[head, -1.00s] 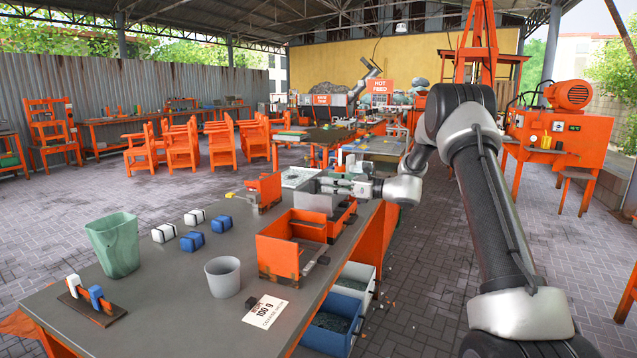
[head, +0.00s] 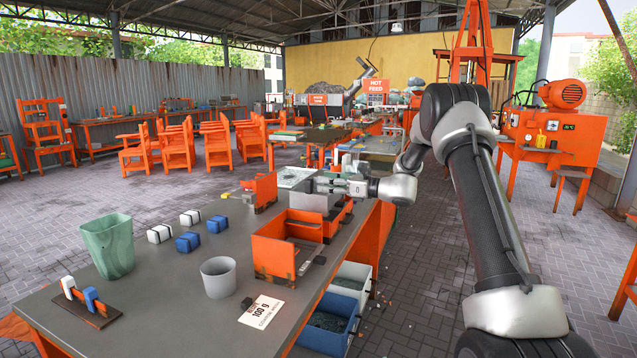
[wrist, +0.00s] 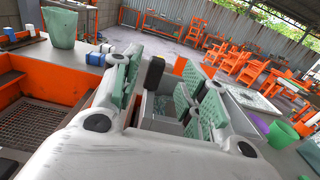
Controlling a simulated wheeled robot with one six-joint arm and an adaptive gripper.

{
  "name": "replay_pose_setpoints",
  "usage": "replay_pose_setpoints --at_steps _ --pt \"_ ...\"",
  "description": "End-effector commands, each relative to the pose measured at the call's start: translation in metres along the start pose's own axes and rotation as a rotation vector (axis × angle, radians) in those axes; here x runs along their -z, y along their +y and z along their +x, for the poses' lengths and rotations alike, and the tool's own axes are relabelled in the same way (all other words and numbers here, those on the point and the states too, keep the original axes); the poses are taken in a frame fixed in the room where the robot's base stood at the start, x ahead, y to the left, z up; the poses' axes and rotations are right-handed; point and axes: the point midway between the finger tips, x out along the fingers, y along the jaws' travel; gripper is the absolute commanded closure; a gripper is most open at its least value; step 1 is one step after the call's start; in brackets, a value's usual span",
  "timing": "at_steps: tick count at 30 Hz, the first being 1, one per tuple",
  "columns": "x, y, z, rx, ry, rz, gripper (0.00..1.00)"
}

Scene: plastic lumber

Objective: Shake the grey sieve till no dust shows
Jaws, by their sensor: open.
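The grey sieve appears to be the grey box (head: 310,201) at the far right side of the bench. In the wrist view the grey box (wrist: 160,107) shows between and below my fingers, with speckled bits inside. A black knob or handle (wrist: 155,70) stands between the fingers, near its far wall. My gripper (head: 322,184) is over the box, and in the wrist view my gripper (wrist: 163,88) has its green-padded fingers apart and holds nothing. The fingers hide part of the box, and I cannot tell how much dust is in it.
An orange box (head: 262,252) stands nearer on the bench; the wrist view shows mesh (wrist: 45,122). A pale speckled tray (head: 291,175) lies beyond the grey box. A green bin (head: 106,246), grey cup (head: 219,278), blue and white blocks and a card (head: 262,311) are left or nearer.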

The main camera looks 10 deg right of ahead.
Motion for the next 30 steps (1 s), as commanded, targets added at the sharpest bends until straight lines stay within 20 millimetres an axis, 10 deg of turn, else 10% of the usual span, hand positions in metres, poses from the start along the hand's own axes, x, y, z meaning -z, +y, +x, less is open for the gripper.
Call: replay_pose_setpoints --at_steps 10,22,30 --pt "0.000 0.002 0.057 -0.004 0.000 0.000 0.57" --pt "0.001 0.002 0.067 -0.003 0.000 0.001 0.57" --pt "0.000 0.002 0.067 -0.003 0.000 0.001 1.00"
